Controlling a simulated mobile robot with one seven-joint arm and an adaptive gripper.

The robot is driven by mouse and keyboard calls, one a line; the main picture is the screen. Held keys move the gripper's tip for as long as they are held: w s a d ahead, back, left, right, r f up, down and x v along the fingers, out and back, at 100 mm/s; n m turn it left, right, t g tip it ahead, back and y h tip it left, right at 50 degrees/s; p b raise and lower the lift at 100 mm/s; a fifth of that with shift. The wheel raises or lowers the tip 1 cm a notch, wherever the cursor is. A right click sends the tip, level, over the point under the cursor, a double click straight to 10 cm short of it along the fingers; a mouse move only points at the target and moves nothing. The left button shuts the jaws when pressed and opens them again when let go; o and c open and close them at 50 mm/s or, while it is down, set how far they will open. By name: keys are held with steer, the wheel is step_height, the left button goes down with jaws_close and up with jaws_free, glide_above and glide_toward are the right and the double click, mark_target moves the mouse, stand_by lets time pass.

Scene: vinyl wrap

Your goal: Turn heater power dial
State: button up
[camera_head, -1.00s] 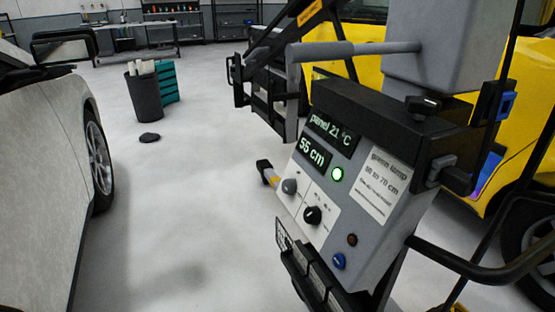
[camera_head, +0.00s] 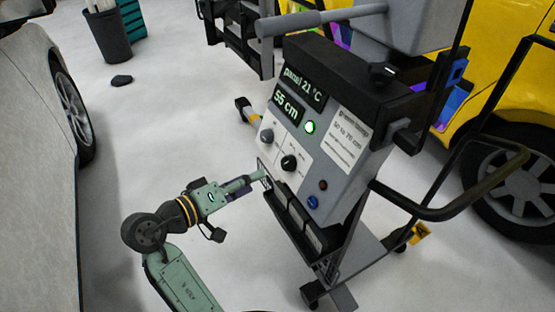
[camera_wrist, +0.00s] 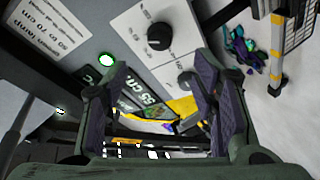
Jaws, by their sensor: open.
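In the wrist view the black dial (camera_wrist: 159,36) is above the fingers, and the other dial (camera_wrist: 189,83) is near the right finger. My gripper (camera_head: 262,175) is just left of the box and below the dials in the head view. In the wrist view my gripper (camera_wrist: 160,90) is open, with nothing seen held between its fingers.
The displays (camera_head: 287,104) read "panel 21 °C" and "55 cm". A green light (camera_head: 309,127) is lit; a blue button (camera_head: 312,201) is lower. A black handle (camera_head: 450,213) juts right. A white car (camera_head: 40,170) stands left, a yellow car (camera_head: 510,100) right.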

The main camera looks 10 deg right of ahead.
mark_target(285, 164)
steer(key=p+x, duration=0.2)
steer(key=x, duration=0.8)
steer(key=shift+w+d+f, duration=0.1)
steer(key=shift+d+f, duration=0.1)
steer(key=shift+d, duration=0.15)
steer(key=shift+c, duration=0.3)
steer(key=c, duration=1.1)
